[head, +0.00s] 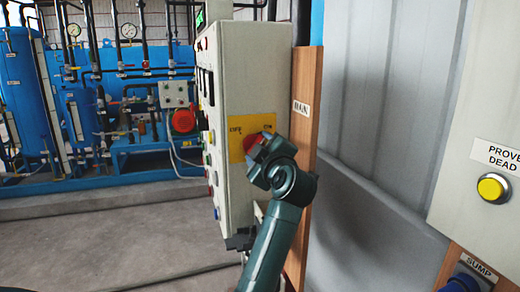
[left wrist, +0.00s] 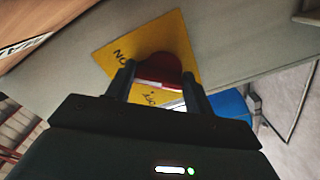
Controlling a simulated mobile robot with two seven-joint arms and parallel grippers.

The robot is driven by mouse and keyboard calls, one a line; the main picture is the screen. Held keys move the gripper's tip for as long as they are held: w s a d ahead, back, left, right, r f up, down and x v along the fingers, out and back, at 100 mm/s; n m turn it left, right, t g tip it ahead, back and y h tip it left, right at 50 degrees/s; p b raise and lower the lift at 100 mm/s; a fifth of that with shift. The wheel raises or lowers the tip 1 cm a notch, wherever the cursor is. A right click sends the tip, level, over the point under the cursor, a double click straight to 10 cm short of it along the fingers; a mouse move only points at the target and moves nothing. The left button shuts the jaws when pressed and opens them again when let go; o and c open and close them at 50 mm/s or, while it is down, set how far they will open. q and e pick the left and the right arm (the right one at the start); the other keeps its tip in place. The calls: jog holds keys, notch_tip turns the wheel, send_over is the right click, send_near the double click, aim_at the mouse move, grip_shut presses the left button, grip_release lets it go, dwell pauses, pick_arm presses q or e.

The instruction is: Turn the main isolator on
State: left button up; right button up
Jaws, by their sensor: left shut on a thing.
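The main isolator is a red rotary knob (head: 251,143) on a yellow plate (head: 236,152) on the side of a pale grey control cabinet (head: 255,80). The plate reads OFF at left and ON at right in the head view. My left gripper (head: 257,148) is at the knob, its hand covering part of it. In the left wrist view, the fingers of my left gripper (left wrist: 158,88) are shut on either side of the red knob (left wrist: 164,68), in front of the yellow plate (left wrist: 180,36). The knob's exact angle is hard to tell. My right gripper is not in view.
A wooden board (head: 303,120) stands right behind the cabinet. A second panel with a yellow PROVE DEAD button (head: 493,188) is at the right edge, with a SUMP label (head: 479,267) below. Blue tanks and pipework fill the back left. The concrete floor (head: 110,235) at left is clear.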

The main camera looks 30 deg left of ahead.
pick_arm(q)
jog(key=shift+f+m, duration=0.1)
jog(key=shift+m, duration=0.8)
jog(key=o, duration=1)
jog(key=shift+d, duration=0.15)
jog(key=b+v, duration=0.2)
jog(key=v, duration=1.1)
jog(key=shift+s, duration=0.1)
